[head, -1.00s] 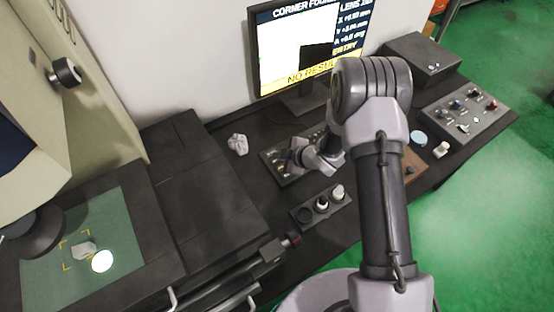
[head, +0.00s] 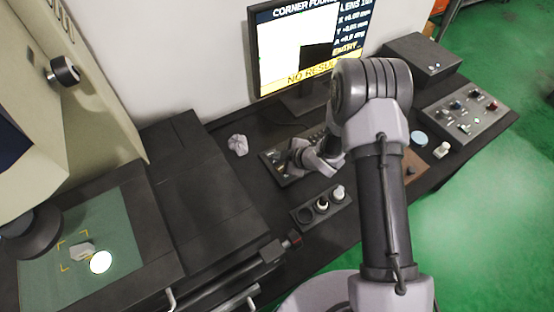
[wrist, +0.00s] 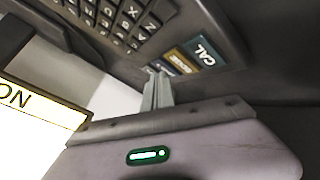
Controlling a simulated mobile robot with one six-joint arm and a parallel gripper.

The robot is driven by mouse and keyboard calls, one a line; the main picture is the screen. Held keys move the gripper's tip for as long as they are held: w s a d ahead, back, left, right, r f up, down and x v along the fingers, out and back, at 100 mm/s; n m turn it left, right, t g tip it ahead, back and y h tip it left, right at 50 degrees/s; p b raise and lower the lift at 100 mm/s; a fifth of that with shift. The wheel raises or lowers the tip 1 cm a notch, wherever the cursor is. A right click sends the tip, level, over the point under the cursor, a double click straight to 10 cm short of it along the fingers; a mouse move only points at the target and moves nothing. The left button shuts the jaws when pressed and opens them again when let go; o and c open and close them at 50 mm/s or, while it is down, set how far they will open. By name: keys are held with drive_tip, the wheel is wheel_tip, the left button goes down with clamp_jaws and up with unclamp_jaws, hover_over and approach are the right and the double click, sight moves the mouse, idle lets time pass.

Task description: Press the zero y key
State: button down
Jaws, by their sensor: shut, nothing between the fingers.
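The dark key panel (head: 272,158) lies on the bench below the monitor, partly hidden by my arm in the head view. In the wrist view the key panel (wrist: 228,50) shows a block of small dark keys and a row of larger coloured keys. A teal key reads CAL (wrist: 205,50), with an ochre key (wrist: 180,61) beside it. A bluish key (wrist: 159,69) is partly covered by my fingertips. I cannot read which key is zero y. My gripper (wrist: 157,77) is shut and empty, its tips close over the bluish key; contact cannot be told.
The monitor (head: 297,48) stands behind the panel and shows NO RESULT. A tray with round pieces (head: 320,207) lies in front. A knob box (head: 468,108) is at the right. A crumpled pale object (head: 238,145) lies left of the panel.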

sight(279, 162)
drive_tip(key=shift+r+p, duration=0.35)
drive_tip(key=shift+r, duration=0.3)
drive_tip(key=shift+r+p, duration=1.75)
drive_tip(key=shift+r, duration=0.85)
drive_tip(key=shift+f, duration=0.1)
